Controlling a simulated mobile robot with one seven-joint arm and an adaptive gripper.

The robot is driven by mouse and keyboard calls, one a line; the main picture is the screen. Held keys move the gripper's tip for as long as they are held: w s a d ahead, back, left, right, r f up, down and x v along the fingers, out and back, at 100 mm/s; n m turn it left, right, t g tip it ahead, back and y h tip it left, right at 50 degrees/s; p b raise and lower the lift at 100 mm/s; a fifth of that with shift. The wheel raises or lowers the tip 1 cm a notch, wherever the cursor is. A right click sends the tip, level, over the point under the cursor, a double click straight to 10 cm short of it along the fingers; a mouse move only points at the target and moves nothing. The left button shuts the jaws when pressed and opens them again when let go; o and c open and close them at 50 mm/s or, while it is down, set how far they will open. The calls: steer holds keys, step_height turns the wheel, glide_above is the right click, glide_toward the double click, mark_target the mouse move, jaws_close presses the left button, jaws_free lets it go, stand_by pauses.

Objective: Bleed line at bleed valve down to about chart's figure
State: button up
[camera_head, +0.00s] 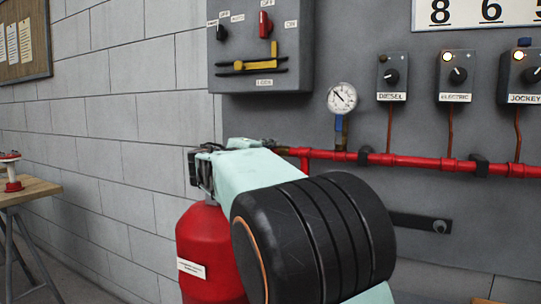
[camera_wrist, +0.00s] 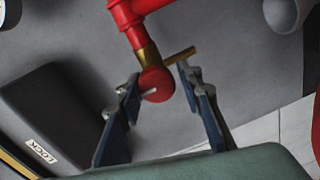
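The bleed valve (camera_wrist: 156,84) shows in the wrist view as a round red body with a brass neck under a red pipe. A brass lever (camera_wrist: 180,55) sticks out to its right. My gripper (camera_wrist: 158,79) is open, its two blue-grey fingers on either side of the valve body; I cannot tell whether either touches the lever. In the head view my arm hides most of the valve, with brass (camera_head: 283,149) showing at the pipe's left end. The pressure gauge (camera_head: 342,98) has a white dial, its needle pointing up-left; its figures are too small to read.
The red pipe (camera_head: 400,160) runs along the grey panel. The diesel (camera_head: 392,77), electric (camera_head: 457,77) and jockey (camera_head: 520,77) controllers hang above it. A switch box (camera_head: 262,45), a red cylinder (camera_head: 208,255) and a wooden table (camera_head: 25,190) stand left. A number chart (camera_head: 475,12) is above.

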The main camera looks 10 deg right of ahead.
steer(key=shift+o, duration=1.1)
steer(key=shift+r, duration=0.1)
steer(key=v, duration=1.2)
steer(key=shift+r, duration=0.15)
